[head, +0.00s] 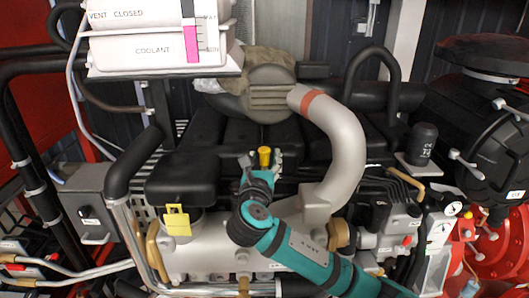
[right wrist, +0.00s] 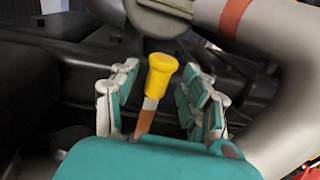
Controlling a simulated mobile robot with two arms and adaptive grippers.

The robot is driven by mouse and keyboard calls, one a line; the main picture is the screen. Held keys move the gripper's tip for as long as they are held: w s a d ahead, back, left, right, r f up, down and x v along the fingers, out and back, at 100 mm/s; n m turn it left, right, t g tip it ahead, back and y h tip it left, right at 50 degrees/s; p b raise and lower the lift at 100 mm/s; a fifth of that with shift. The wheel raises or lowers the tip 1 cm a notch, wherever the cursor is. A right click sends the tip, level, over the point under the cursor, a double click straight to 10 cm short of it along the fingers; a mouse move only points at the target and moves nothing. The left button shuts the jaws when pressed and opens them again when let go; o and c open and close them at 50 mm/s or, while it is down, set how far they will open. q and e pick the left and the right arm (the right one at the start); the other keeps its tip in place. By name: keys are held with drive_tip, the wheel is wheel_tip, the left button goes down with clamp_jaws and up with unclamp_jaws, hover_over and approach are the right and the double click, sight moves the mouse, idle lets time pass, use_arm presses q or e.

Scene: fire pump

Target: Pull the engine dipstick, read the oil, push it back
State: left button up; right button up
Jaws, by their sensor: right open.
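The engine dipstick has a yellow handle (head: 265,153) that stands up at the middle of the engine in the head view. In the right wrist view the yellow handle (right wrist: 161,72) tops an orange-brown stem, upright with a slight tilt. My right gripper (head: 262,160) is open, with its fingers on either side of the dipstick. The right wrist view shows a gap between the handle and each finger of the gripper (right wrist: 163,100). The stem's lower end is hidden behind my gripper's body. My left gripper is not in view.
A large silver pipe (head: 345,150) with a red band curves close to the right of my gripper. Black engine covers (head: 185,178) lie behind and left. A yellow tag (head: 177,221) hangs at the left. A white coolant tank (head: 150,45) stands at the upper left.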

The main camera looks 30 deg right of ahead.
drive_tip(key=shift+x, duration=0.95)
drive_tip(key=shift+c, duration=0.2)
clamp_jaws()
